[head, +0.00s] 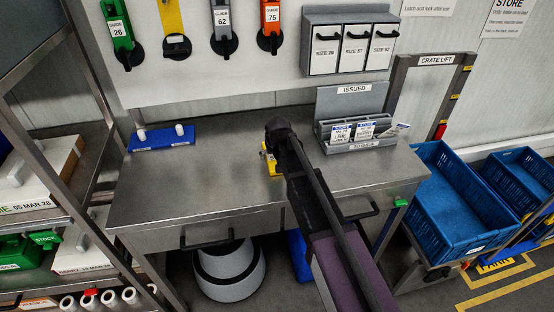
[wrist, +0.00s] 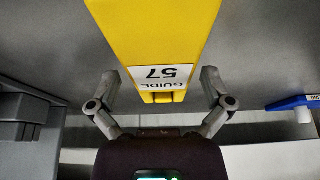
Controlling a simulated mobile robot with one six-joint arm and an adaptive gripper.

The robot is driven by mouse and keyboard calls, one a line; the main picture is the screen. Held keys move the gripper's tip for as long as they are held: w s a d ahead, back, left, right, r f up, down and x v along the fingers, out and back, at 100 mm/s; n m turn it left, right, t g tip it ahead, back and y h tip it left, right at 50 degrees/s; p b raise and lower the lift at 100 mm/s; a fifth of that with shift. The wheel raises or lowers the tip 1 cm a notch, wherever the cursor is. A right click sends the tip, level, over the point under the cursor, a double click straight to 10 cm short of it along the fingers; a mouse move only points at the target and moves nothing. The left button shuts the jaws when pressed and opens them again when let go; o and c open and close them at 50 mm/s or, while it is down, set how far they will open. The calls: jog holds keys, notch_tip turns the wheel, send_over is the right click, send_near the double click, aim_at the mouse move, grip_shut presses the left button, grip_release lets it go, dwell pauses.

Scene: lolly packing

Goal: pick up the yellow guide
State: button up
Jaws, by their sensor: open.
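The yellow guide (wrist: 150,35), labelled "GUIDE 57", fills the top middle of the wrist view, its label upside down there. In the head view a small part of a yellow piece (head: 268,160) shows on the steel worktop, mostly hidden behind my arm. My gripper (wrist: 160,82) is open, with one finger on each side of the guide's labelled end. Gaps show between the fingers and the guide, and nothing is held. In the head view my arm hides the fingers.
Another yellow piece (head: 171,17) is on the wall among other guides. Blue crates (head: 447,205) stand right.

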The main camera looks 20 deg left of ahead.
jog(key=shift+f, duration=0.2)
dwell(0.5)
jog(key=c, duration=1.1)
